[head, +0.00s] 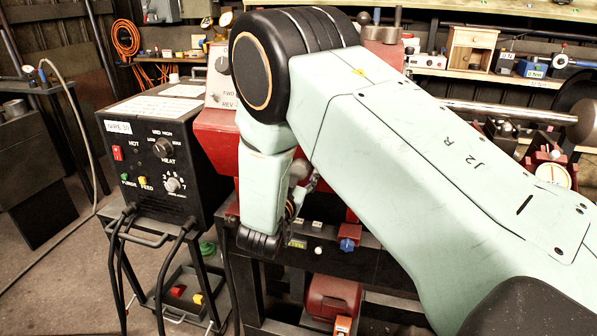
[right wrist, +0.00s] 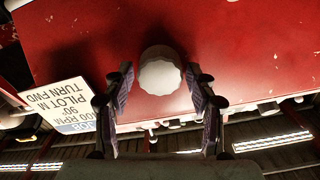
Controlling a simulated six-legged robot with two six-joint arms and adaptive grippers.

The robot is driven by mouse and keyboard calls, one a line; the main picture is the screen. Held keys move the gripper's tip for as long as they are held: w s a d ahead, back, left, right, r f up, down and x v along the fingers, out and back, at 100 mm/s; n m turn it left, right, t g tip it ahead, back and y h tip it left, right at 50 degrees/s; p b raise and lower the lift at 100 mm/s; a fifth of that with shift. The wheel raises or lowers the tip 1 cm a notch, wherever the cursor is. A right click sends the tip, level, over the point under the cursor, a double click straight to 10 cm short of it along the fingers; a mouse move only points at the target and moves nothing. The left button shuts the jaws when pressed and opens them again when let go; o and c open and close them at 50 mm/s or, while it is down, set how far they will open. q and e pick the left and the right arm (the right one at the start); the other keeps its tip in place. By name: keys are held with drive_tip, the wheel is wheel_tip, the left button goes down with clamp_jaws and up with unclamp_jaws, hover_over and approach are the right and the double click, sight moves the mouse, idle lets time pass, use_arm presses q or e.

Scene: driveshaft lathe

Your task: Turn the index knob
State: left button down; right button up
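In the right wrist view a pale, round knob with a scalloped rim (right wrist: 160,74) stands on a red panel (right wrist: 225,50); I take it for the index knob, though no label naming it shows. My right gripper (right wrist: 160,76) is open, with one finger on each side of the knob and a small gap visible on both sides. How deep the fingers reach along the knob cannot be told. In the head view my right gripper (head: 306,190) is partly hidden by my own arm, low by the red lathe housing (head: 217,140). My left gripper is not in view.
A black machine box (head: 150,150) with dials stands on a cart at left. A blue knob (head: 347,244) and a red motor (head: 332,299) lie below the gripper. A metal shaft (head: 510,112) runs at right. A printed placard (right wrist: 58,105) sits beside the left finger.

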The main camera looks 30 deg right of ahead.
drive_tip(key=c, duration=0.8)
drive_tip(key=shift+r+n+p, duration=0.1)
drive_tip(key=shift+n+p, duration=0.45)
drive_tip(key=shift+n, duration=0.15)
drive_tip(key=shift+c, duration=0.2)
drive_tip(key=shift+n+p, duration=0.35)
drive_tip(key=shift+n, duration=0.55)
drive_tip(key=o, duration=1.2)
drive_tip(key=shift+c, duration=0.2)
drive_tip(key=shift+a, duration=0.15)
drive_tip(key=v, duration=0.7)
